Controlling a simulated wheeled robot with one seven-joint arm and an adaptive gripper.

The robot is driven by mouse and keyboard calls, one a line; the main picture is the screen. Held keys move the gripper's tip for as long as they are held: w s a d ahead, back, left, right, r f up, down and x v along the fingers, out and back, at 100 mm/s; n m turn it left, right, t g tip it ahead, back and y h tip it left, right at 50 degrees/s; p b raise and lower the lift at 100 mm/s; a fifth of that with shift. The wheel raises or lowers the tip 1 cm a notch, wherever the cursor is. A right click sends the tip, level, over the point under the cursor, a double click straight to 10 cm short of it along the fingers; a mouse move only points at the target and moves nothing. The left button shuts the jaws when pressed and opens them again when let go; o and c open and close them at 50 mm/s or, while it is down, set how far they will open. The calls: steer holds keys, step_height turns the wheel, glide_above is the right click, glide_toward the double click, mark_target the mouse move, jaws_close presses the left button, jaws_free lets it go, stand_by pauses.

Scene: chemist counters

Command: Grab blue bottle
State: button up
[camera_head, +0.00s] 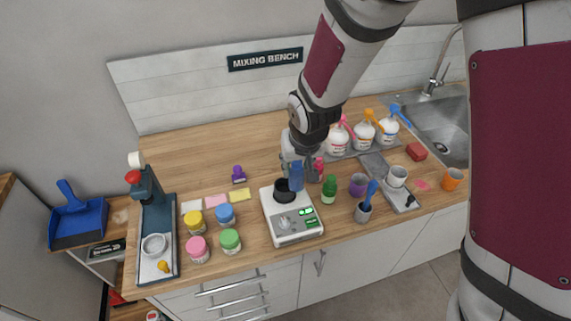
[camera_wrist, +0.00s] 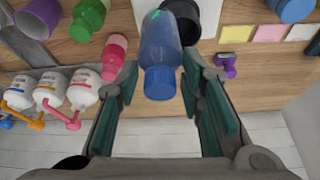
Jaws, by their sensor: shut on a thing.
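The blue bottle (camera_head: 297,181) is at my gripper (camera_head: 300,167), over the white scale (camera_head: 291,228) on the wooden counter. In the wrist view the blue bottle (camera_wrist: 160,50) lies between the two fingers of my gripper (camera_wrist: 160,68), which is shut on it. Its lower body is close to a black cup (camera_wrist: 184,18) that stands on the scale. I cannot tell whether the bottle touches the cup.
A pink bottle (camera_wrist: 114,52) and a green bottle (camera_head: 328,190) stand close by. A purple cup (camera_head: 358,184) is to the right, several pump bottles (camera_head: 338,138) behind it. Colored jars (camera_head: 226,215) stand left of the scale. A sink (camera_head: 437,125) is at the far right.

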steer(key=s+d, duration=0.3)
steer(key=d, duration=0.2)
steer(key=s+d+r+p, duration=0.1)
steer(key=s+d, duration=0.2)
steer(key=d, duration=0.3)
steer(key=shift+p, duration=0.3)
